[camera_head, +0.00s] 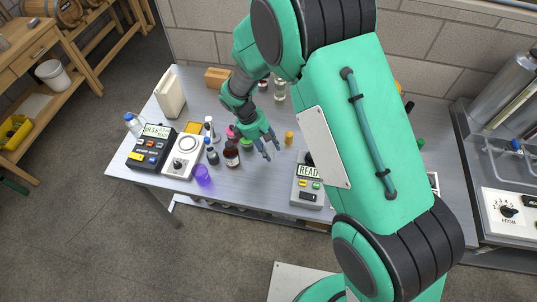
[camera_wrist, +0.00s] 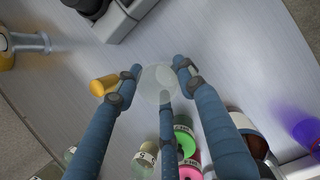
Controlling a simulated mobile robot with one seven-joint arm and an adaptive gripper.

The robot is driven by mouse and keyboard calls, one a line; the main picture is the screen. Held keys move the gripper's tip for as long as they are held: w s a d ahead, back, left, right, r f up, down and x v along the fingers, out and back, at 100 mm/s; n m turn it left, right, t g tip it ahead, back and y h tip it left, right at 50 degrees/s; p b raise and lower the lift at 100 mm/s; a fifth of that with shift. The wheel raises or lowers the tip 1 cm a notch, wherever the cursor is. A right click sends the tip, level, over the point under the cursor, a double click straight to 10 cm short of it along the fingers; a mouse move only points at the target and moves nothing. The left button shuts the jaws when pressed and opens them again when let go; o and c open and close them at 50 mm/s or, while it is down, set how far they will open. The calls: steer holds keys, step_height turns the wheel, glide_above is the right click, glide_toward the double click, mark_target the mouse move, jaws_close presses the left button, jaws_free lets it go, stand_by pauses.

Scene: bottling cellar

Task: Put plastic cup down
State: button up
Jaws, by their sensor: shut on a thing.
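A clear, see-through plastic cup (camera_wrist: 157,84) is between the blue fingers of my gripper (camera_wrist: 158,72) in the wrist view. The fingers are closed around it, and its round shape shows faintly against the grey tabletop. In the head view my gripper (camera_head: 268,148) points down over the middle of the table (camera_head: 254,186), and the cup cannot be made out there. Whether the cup's base touches the table or hangs above it, I cannot tell.
A yellow cylinder (camera_head: 289,138) stands close right of my gripper. A brown bottle (camera_head: 231,155), a green-topped jar (camera_head: 246,145) and a purple cup (camera_head: 203,175) are to the left. A READY-display device (camera_head: 308,184) is at the right. Bare tabletop lies in front of my gripper.

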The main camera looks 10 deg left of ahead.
steer(key=shift+f, duration=1.9)
steer(key=shift+f+b, duration=0.1)
steer(key=shift+b, duration=0.2)
steer(key=o, duration=1.1)
steer(key=shift+o, duration=0.2)
steer(key=p+v, duration=0.1)
steer(key=v, duration=1.1)
steer(key=shift+p, duration=0.4)
